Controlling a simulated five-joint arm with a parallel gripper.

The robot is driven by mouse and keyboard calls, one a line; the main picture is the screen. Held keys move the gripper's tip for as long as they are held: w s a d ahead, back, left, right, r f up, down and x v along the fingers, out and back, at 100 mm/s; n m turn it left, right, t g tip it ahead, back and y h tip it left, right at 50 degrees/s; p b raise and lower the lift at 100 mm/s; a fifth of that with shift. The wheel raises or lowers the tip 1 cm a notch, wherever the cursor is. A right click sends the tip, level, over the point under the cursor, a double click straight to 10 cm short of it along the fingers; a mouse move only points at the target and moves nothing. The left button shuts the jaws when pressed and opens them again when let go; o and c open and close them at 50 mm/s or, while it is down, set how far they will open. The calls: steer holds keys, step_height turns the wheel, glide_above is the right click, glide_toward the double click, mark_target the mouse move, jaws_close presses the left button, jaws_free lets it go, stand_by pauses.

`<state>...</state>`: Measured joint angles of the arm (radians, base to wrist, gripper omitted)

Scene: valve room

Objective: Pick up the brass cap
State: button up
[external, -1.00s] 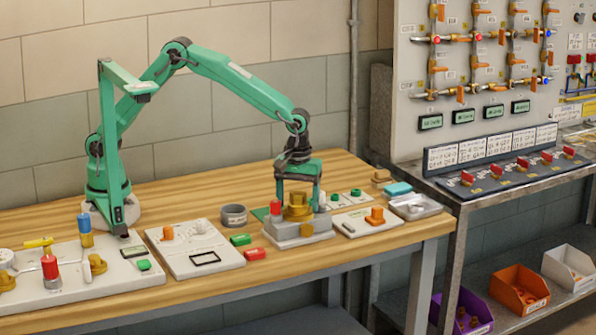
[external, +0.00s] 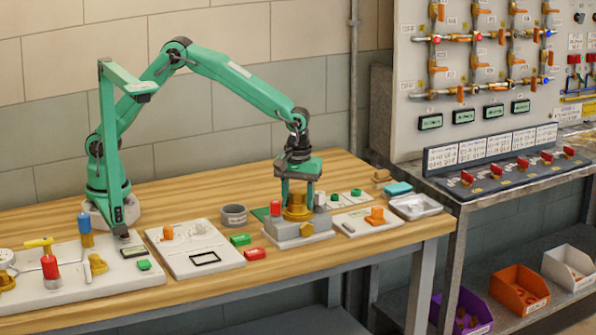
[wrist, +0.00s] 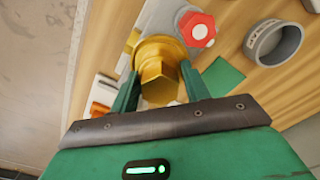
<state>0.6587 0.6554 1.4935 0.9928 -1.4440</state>
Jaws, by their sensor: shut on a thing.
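The brass cap (external: 298,201) has a hexagonal top and a round flange. It is at the grey valve block (external: 284,238) on the wooden bench; I cannot tell whether it touches the block. My gripper (external: 298,198) points straight down over it, with its green fingers on both sides of the cap. In the wrist view the cap (wrist: 158,72) sits between the two fingertips of my gripper (wrist: 158,88), which is shut on it. The lower part of the cap is partly hidden by the fingers.
A red knob (external: 276,208) stands close beside the cap. A grey ring (external: 234,215) and green and red blocks lie to the left. A white plate with an orange fitting (external: 376,215) lies to the right. Bare wood shows at the bench's back.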

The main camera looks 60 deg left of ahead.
mark_target(296, 193)
steer(key=shift+r, duration=0.7)
steer(key=r, duration=0.3)
steer(key=shift+s+d, duration=0.2)
steer(key=shift+s, duration=0.15)
steer(key=s+d+r, duration=0.4)
steer(key=s+r, duration=0.2)
steer(key=s, duration=0.4)
steer(key=shift+r, duration=0.25)
steer(key=shift+a, duration=0.15)
steer(key=w+a+f+n, duration=0.3)
steer(key=w+a+f, duration=0.1)
steer(key=a, duration=0.5)
steer(key=w+a+f+n, duration=0.3)
steer(key=w+a, duration=0.3)
steer(key=a, duration=0.3)
steer(key=shift+w+a+f, duration=0.3)
steer(key=shift+w+f, duration=0.05)
steer(key=shift+f, duration=0.3)
steer(key=shift+f, duration=0.1)
steer(key=shift+f, duration=3.15)
